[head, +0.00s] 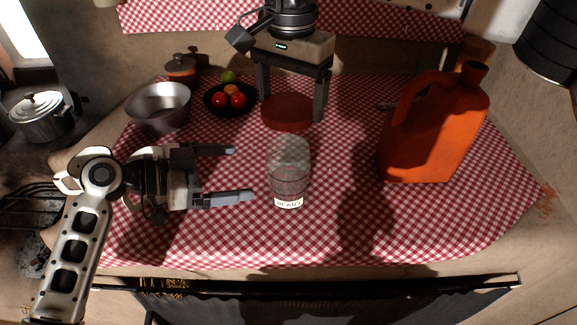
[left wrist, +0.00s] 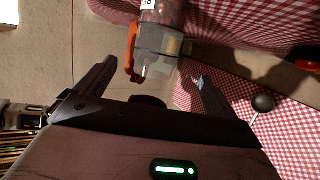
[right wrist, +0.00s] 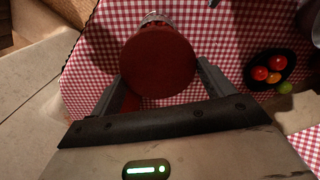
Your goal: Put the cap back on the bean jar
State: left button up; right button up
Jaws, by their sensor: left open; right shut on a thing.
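The bean jar (head: 289,165) is clear glass with a BEANS label and stands upright on the checked cloth, its top uncovered. It also shows in the left wrist view (left wrist: 162,38), beyond the fingers. My right gripper (head: 293,110) points down and is shut on the round red-brown cap (head: 288,112), which appears just behind the jar in the head view. In the right wrist view the cap (right wrist: 158,62) hides most of the jar. My left gripper (head: 242,173) is open and empty, its fingers pointing at the jar from the left, short of it.
A large orange jug (head: 435,125) stands right of the jar. A metal bowl (head: 160,104), a dark plate (head: 213,106) with tomatoes, a green fruit (head: 229,76) and a lidded pot (head: 181,66) stand back left. The cloth between jar and jug is clear.

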aim_at(288, 168)
jog(key=shift+s, duration=0.25)
pick_arm(q)
jog(key=x, duration=1.2)
jog(key=shift+s, duration=0.1)
jog(key=c, duration=1.5)
jog(key=shift+o, duration=0.2)
pick_arm(e)
jog(key=shift+w+f, duration=0.1)
jog(key=shift+f, duration=2.35)
